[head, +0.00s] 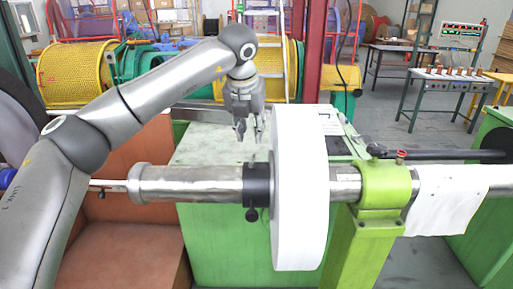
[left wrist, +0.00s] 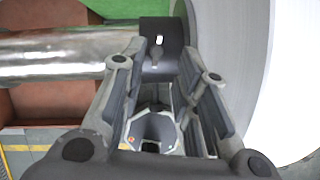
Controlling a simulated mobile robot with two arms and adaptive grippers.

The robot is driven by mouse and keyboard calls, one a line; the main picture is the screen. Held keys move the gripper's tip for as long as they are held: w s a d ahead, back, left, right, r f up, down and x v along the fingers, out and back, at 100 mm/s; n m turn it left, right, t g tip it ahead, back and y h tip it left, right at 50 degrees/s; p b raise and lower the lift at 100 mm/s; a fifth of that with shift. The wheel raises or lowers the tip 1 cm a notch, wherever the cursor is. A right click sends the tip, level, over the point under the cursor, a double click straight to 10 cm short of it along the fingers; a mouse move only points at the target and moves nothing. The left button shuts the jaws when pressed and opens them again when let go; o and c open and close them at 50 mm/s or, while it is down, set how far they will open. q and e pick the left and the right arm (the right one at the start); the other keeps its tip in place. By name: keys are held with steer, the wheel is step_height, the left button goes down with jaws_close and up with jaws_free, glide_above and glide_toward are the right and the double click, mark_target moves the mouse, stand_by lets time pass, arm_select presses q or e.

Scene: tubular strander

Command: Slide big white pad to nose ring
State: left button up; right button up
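The big white pad (head: 300,190) is a thick upright disc around the horizontal metal shaft (head: 185,184). A black collar (head: 257,186) with a small knob sits on the shaft against or very near the pad's left face. To the pad's right is a green ring-like holder (head: 384,184) around the shaft; I cannot tell whether it is the nose ring. My left gripper (head: 246,138) points down above the collar, left of the pad, with fingers apart and empty. In the left wrist view, the collar (left wrist: 161,52) and pad (left wrist: 232,60) lie beyond the open fingers (left wrist: 164,72). My right gripper is not in view.
A white sheet (head: 446,197) hangs over the shaft at the right. Green machine housing (head: 215,240) stands below the shaft. A control desk (head: 455,82) and a table are at the back right. Yellow mesh drums (head: 75,75) stand behind my left arm.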

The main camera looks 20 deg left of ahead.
mark_target(253, 155)
arm_select(q)
steer(key=x, duration=0.1)
steer(key=p+x, duration=0.1)
steer(key=x, duration=0.1)
steer(key=p+x, duration=0.1)
steer(key=x, duration=0.1)
steer(key=shift+s+f, duration=0.2)
steer(key=shift+s, duration=0.2)
steer(key=p+x, duration=0.1)
steer(key=x, duration=0.2)
steer(key=shift+w, duration=0.2)
steer(key=shift+w+f, duration=0.15)
steer(key=shift+f, duration=0.4)
steer(key=shift+c, duration=0.7)
jaws_close()
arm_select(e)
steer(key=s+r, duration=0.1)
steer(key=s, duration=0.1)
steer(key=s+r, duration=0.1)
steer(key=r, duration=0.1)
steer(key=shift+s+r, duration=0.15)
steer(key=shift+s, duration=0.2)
